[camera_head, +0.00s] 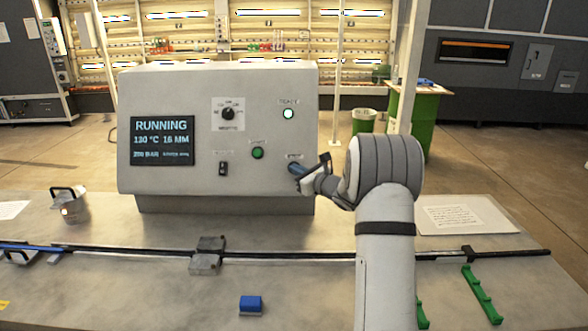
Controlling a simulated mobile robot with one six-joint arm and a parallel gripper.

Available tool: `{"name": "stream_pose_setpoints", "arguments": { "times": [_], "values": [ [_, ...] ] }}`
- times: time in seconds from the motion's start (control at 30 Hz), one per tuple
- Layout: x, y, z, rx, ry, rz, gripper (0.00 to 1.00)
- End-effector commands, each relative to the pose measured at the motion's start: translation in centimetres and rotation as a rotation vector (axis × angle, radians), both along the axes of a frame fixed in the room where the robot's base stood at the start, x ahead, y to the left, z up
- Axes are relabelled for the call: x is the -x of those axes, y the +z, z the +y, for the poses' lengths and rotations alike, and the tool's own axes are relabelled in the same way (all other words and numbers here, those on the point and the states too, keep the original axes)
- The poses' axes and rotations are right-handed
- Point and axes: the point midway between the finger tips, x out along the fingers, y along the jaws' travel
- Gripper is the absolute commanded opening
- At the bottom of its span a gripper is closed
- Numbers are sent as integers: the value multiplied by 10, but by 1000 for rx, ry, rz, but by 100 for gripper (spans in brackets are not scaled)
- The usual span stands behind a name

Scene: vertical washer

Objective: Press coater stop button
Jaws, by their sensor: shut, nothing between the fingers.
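The coater control box (200,82) is a grey console in the middle of the table. Its screen (162,140) reads RUNNING. A green button (257,153) sits on the lower middle of its front panel, and a white lamp (288,114) glows at the upper right. My gripper (297,168) is shut, with its fingertips at the panel's lower right, below a small label. The spot in front of the fingertips is hidden, so the stop button is not visible and I cannot tell whether they touch it.
A black knob (228,114) and a small switch (223,168) are on the panel. A dark rail (130,250) with a metal block (207,255) crosses the table in front. A blue block (250,304) lies nearer. A paper sheet (463,216) lies at the right.

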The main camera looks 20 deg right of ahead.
Motion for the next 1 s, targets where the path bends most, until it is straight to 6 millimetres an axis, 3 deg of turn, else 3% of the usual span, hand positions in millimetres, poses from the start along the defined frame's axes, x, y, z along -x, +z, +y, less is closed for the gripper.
{"name": "stream_pose_setpoints", "arguments": {
  "times": [1.0],
  "values": [
    [-7,-3,-2,0,0,0,0]
  ]
}}
